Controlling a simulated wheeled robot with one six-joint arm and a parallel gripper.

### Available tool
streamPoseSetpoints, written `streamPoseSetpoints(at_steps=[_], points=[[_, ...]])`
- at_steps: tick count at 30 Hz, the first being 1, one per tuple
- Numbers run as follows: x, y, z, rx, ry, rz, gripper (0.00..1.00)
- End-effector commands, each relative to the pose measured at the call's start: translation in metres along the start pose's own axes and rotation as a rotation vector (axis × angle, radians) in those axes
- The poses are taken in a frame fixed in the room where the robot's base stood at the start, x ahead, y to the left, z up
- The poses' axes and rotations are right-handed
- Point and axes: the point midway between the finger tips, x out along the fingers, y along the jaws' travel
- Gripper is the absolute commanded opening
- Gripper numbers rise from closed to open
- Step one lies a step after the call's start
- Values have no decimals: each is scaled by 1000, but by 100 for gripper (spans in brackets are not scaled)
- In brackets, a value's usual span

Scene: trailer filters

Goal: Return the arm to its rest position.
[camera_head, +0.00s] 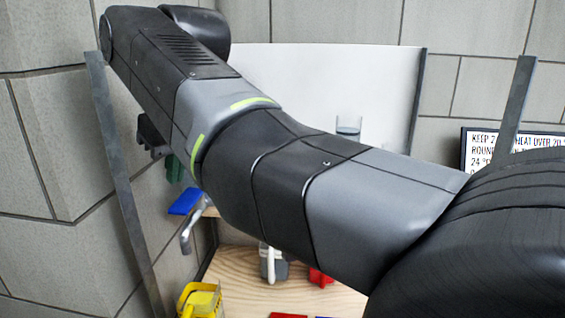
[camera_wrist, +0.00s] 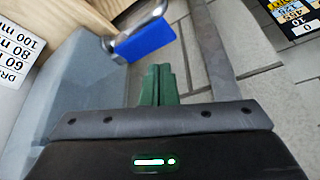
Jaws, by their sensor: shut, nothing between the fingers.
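My arm stretches across the head view from the lower right to the upper left and covers much of the scene. My gripper shows as a small green part (camera_head: 174,167) below the arm's far end in the head view. In the wrist view its two green fingers (camera_wrist: 158,86) lie side by side, shut with nothing between them. A blue block-like piece (camera_wrist: 146,41) on a metal handle is just beyond the fingertips, up and to the left. The same blue piece (camera_head: 185,201) shows in the head view, right below the gripper. I cannot tell whether they touch.
A wooden surface (camera_head: 240,262) lies below my arm, with a yellow container (camera_head: 200,300), a grey-white item (camera_head: 272,264) and a red item (camera_head: 319,277). Stone walls and metal posts (camera_head: 125,190) bound the left.

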Motion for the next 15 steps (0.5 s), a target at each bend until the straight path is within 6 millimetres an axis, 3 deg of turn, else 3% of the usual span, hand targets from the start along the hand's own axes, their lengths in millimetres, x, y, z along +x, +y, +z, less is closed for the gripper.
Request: streamPoseSetpoints(at_steps=[6, 15], points=[[29, 0, 13, 0, 1, 0, 0], [34, 0, 15, 0, 0, 0, 0]])
